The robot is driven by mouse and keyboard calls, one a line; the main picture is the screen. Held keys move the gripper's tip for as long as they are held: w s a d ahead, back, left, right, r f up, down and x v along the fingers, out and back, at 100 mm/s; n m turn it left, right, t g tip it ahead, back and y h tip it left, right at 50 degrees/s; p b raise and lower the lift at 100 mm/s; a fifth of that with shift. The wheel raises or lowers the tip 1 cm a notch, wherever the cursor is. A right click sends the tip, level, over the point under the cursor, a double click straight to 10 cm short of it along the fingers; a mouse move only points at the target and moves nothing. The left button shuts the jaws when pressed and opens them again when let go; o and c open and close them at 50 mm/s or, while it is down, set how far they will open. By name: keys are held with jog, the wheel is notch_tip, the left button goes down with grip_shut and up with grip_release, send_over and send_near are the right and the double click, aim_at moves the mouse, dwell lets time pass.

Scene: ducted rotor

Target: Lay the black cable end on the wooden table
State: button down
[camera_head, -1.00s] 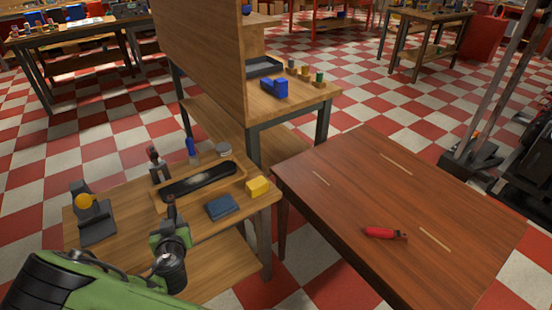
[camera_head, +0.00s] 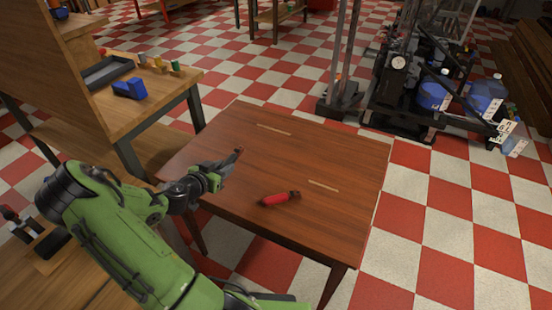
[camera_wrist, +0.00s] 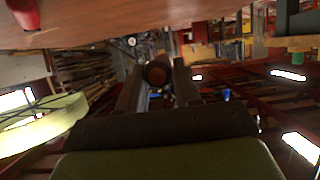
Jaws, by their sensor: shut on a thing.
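The wooden table (camera_head: 232,145) is reddish brown and stands in the middle of the head view. My gripper (camera_head: 222,170) is over its left part, above the top. In the wrist view my gripper (camera_wrist: 158,88) is shut on a dark, round-ended piece, the black cable end (camera_wrist: 156,73), between the two fingers. In the head view the held piece is small and dark, and its exact height above the table cannot be told. The table's surface also shows along the top of the wrist view (camera_wrist: 120,18).
A red-handled tool (camera_head: 280,198) lies on the table, right of my gripper. Two pale strips mark the tabletop. A workbench with a blue block (camera_head: 130,88) stands at the upper left. A dark machine with blue bottles (camera_head: 432,92) stands beyond the table. The table's far right part is clear.

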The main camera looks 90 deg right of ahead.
aim_at(229, 193)
jog(key=f+b, duration=0.1)
jog(key=f, duration=0.2)
jog(key=f+b, duration=0.1)
jog(key=f, duration=0.2)
jog(key=f+b, duration=0.1)
jog(key=f, duration=0.3)
jog(key=shift+s, duration=0.3)
jog(key=shift+f+b, duration=0.35)
jog(key=shift+b, duration=0.05)
jog(key=shift+f, duration=0.1)
